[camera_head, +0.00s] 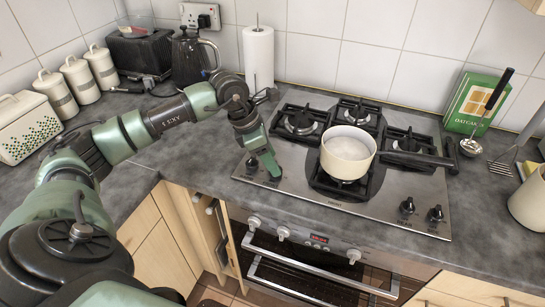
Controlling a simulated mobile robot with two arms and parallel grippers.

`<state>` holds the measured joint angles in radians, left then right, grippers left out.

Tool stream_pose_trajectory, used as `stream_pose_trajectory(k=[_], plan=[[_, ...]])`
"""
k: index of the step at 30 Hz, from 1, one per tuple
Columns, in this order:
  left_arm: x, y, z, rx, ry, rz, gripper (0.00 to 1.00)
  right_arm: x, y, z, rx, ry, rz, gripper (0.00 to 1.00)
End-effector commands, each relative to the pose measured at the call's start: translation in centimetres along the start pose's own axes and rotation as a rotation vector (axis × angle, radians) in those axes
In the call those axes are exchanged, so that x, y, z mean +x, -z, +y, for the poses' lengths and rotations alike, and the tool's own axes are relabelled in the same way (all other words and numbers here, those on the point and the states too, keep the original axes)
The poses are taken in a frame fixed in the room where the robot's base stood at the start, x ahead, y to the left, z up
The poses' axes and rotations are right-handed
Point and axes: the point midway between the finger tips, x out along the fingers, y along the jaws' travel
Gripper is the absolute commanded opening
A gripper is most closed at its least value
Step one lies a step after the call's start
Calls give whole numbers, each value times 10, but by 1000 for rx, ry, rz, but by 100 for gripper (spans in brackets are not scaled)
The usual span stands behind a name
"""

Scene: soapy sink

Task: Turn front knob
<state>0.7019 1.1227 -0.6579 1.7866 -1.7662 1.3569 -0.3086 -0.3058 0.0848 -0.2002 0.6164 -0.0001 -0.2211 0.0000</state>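My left gripper (264,168) points down at the front left corner of the steel hob (328,203). Small dark shapes show right beside its fingertips; I cannot tell whether they are hob knobs or whether the fingers touch one. The gap between the fingers is not clear. Two black knobs (407,206) and (436,215) stand on the hob's front right, apart from the gripper. Light oven knobs (254,222), (283,233) and (353,256) sit on the oven's front panel below. My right gripper is not in view.
A pot with white contents (347,153) stands on the hob, its dark handle to the right. A paper towel roll (258,60), kettle (189,58) and toaster (140,52) stand behind my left arm. An oven handle (315,272) projects below. The counter right of the hob's front is clear.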

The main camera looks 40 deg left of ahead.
Motion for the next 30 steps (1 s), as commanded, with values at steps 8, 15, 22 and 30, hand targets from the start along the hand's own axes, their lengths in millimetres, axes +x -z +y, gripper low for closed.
stream_pose_trajectory(k=[8,15,22,30], plan=[[11,0,0,0,0,0,55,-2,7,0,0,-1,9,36],[11,0,0,0,0,-1,24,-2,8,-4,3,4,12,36],[11,0,0,-2,-1,-2,0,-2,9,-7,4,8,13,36],[12,0,-1,-61,-26,-3,0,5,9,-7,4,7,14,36]])
